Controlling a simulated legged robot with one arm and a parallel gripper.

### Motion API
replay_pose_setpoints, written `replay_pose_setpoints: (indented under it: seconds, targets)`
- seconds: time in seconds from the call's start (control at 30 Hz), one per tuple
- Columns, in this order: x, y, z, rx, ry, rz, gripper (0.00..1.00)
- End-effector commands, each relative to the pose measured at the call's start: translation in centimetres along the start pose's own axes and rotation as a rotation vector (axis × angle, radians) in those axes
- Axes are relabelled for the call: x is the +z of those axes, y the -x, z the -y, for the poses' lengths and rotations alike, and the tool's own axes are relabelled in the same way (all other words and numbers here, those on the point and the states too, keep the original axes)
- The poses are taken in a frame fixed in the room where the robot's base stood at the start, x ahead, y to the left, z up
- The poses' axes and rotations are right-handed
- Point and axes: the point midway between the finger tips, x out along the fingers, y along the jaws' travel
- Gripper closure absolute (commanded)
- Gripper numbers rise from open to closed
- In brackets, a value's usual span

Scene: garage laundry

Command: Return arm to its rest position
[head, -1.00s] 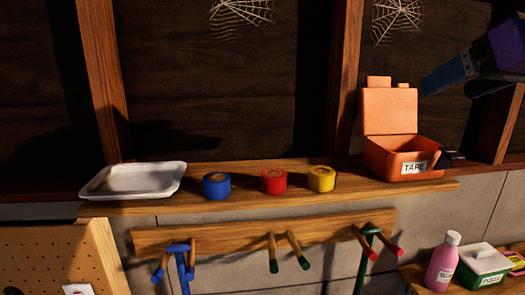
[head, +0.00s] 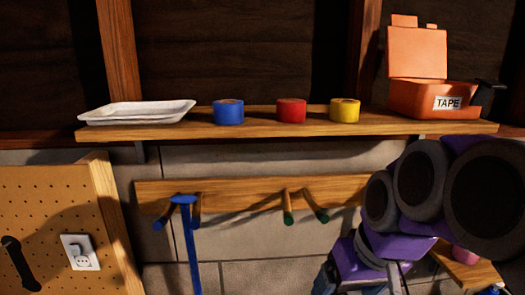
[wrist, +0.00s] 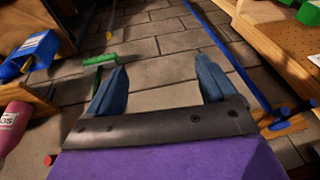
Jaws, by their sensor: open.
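My arm, purple with dark round joints, shows at the lower right of the head view, below the shelf and in front of the peg rack. My gripper (wrist: 160,88) shows in the wrist view with its two blue fingers apart and nothing between them. Beyond the fingers is a grey tiled surface. In the head view the fingertips are not clearly visible.
A wooden shelf (head: 300,125) holds a white tray (head: 137,112), blue tape (head: 228,111), red tape (head: 291,110), yellow tape (head: 344,110) and an open orange TAPE box (head: 432,97). Below are a peg rack (head: 240,195) and a pegboard (head: 50,210). A pink bottle (wrist: 12,125) is close left of my gripper.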

Motion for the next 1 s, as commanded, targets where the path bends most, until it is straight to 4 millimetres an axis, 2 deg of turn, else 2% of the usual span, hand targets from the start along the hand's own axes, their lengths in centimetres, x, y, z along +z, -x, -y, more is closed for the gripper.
replay_pose_setpoints:
  seconds: [0.03, 0.17, 0.2, 0.3, 0.43, 0.5, 0.63, 1.0]
  targets:
    - [2.3, -3.2, 0.1, 0.009, -0.007, 0.045, 0.15]
    - [7.4, -8.8, 0.1, 0.039, -0.036, 0.144, 0.15]
    - [9.2, -10.6, 0.0, 0.049, -0.047, 0.179, 0.15]
    - [13.4, -14.5, -0.3, 0.074, -0.073, 0.25, 0.15]
    - [18.4, -18.4, -0.9, 0.105, -0.105, 0.332, 0.15]
    - [20.3, -19.8, -1.1, 0.118, -0.119, 0.362, 0.15]
    - [22.6, -21.2, -1.4, 0.131, -0.134, 0.396, 0.15]
    - [23.1, -21.4, -1.4, 0.135, -0.139, 0.403, 0.15]
